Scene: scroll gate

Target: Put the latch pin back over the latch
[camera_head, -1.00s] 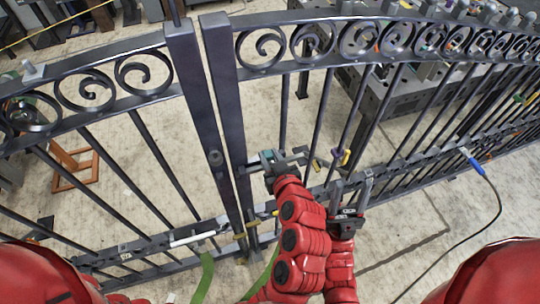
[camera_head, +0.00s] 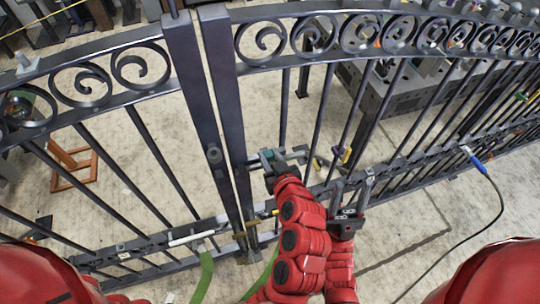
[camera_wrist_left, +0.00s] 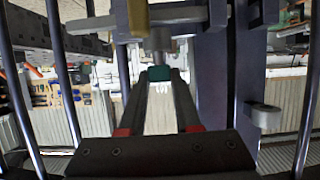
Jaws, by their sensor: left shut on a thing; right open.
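The dark metal gate has two upright posts side by side, the left post (camera_head: 195,120) and the right post (camera_head: 224,110). My left gripper (camera_head: 268,158) is beside the right post at mid height. It is shut on a small teal piece (camera_wrist_left: 160,73), which looks like the latch pin. In the left wrist view a grey cylinder (camera_wrist_left: 160,43) stands just beyond the teal piece, under a grey bar (camera_wrist_left: 185,14) that looks like the latch. I cannot tell whether the pin touches the bar. My right gripper (camera_head: 352,183) is open and empty, in front of the right leaf's bars.
A yellow-handled part (camera_head: 345,155) is near the right leaf's bars. A blue plug (camera_head: 475,162) with a black cable hangs at right. A white-handled tool (camera_head: 192,238) and green straps (camera_head: 205,275) are low at left. A wooden frame (camera_head: 72,165) stands behind the left leaf.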

